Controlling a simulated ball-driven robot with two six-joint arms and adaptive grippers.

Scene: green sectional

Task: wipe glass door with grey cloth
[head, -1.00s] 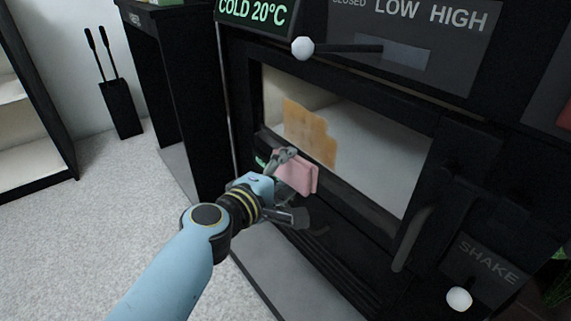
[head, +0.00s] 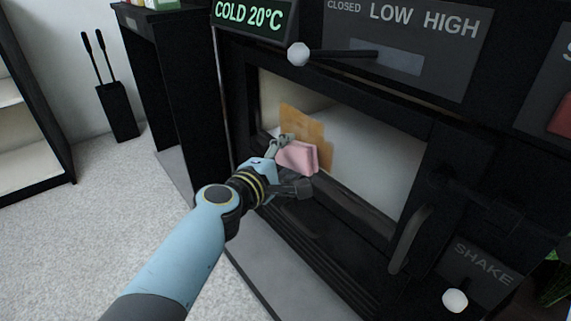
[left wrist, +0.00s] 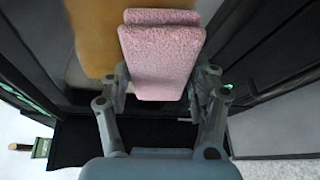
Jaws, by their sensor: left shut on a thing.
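The glass door (head: 375,155) of the black stove is closed in the head view. An orange-brown stain (head: 307,124) is on the left part of its glass; it also shows in the left wrist view (left wrist: 90,40). My left gripper (head: 291,165) is shut on a thick pink folded cloth (head: 306,156); no grey cloth shows. In the left wrist view the cloth (left wrist: 160,60) sticks out from between the fingers. The cloth overlaps the stain's lower part in the head view; I cannot tell whether it touches the glass. My right gripper is out of view.
The door handle (head: 409,240) is at the door's right. A white-knobbed lever (head: 298,54) juts out above the glass, and another white knob (head: 455,300) is at lower right. Black tools (head: 116,110) stand by the wall. The floor at left is clear.

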